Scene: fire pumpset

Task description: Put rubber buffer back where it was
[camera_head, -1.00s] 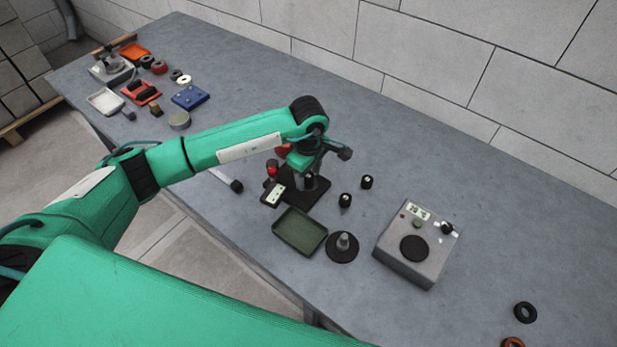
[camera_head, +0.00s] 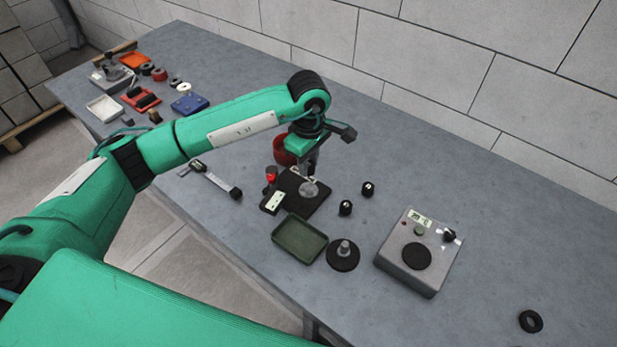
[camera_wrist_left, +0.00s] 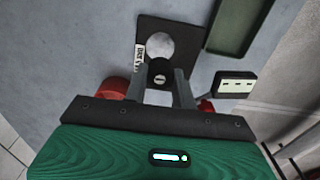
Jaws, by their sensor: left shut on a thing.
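My left gripper (camera_head: 308,173) is above the black stand with the pale round plate (camera_head: 308,190). It is shut on a small black rubber buffer, which shows best in the left wrist view (camera_wrist_left: 158,75) with a light metal stud at its centre. The buffer is held between the fingertips, apart from the plate as far as I can tell. Two similar black buffers with pale tops stand on the bench to the right of the stand, one nearer (camera_head: 345,208) and one farther (camera_head: 367,189). My right gripper is not in view.
A green tray (camera_head: 299,240), a dark disc with a metal post (camera_head: 343,254) and a grey instrument box (camera_head: 418,252) stand close by. A caliper (camera_head: 217,180) lies left. The bench behind the buffers is clear.

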